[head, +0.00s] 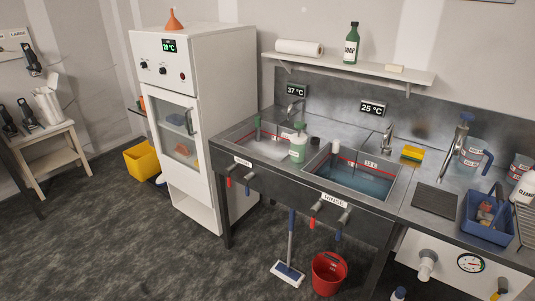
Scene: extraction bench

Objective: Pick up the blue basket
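The blue basket (487,220) stands on the metal counter at the right of the head view. It is an open-topped box holding a few small items, one of them reddish-brown and one pale; some contents are too small to name. A dark handle-like shape rises from it. My gripper is not in the head view.
A dark mat (435,199) lies left of the basket, and a white bottle (523,188) stands behind it. Two sinks, one filled with water (352,180), lie left. Open floor (150,250) is in front.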

